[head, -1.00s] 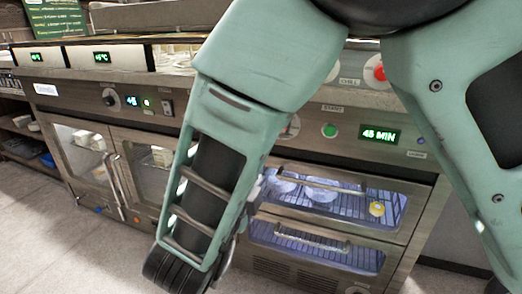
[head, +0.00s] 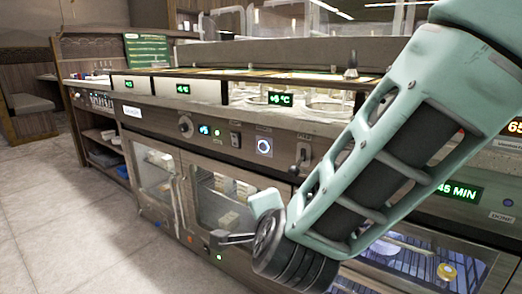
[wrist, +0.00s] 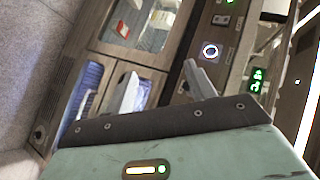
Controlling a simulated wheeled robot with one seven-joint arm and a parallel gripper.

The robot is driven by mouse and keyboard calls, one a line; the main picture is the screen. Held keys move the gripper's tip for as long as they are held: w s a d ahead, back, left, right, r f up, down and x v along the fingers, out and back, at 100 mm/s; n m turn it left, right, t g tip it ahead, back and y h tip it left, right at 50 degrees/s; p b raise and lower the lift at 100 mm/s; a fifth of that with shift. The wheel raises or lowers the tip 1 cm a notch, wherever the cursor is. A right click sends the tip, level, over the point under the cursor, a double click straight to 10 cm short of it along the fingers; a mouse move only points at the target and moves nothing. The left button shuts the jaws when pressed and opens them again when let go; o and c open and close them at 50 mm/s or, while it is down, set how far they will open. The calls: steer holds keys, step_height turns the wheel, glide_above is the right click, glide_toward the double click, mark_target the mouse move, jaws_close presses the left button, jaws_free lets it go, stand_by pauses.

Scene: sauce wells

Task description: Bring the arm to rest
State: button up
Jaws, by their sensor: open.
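My arm (head: 385,150) reaches down from the upper right of the head view, in front of the counter unit (head: 150,128). Its dark round wrist joint is low in the middle. My gripper (wrist: 160,73) shows in the wrist view with two pale fingers spread apart and nothing seen between them. It points towards the counter front, which appears tilted there. Whether the fingers touch the front cannot be told.
The counter has glass-doored cabinets (head: 222,198), a round blue-lit button (head: 264,146) and green displays. A lit drawer (head: 400,268) holds a yellow item (head: 446,271). Open shelves (head: 105,150) stand at the left. The floor (head: 60,230) at the lower left is clear.

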steer(key=s+f+n+g+y, duration=0.1)
steer(key=s+n+g+y, duration=0.3)
steer(key=s+n+g, duration=0.55)
steer(key=s+d+f+n+g+h+p, duration=0.1)
steer(key=s+d+n+g+h, duration=0.3)
steer(key=s+d+n, duration=0.75)
step_height(320, 180, up, 38)
steer(key=s+d+h+p, duration=0.1)
steer(key=p, duration=3.7)
steer(key=shift+d+f+t, duration=0.15)
steer(key=shift+f+t, duration=0.05)
steer(key=shift+t, duration=0.25)
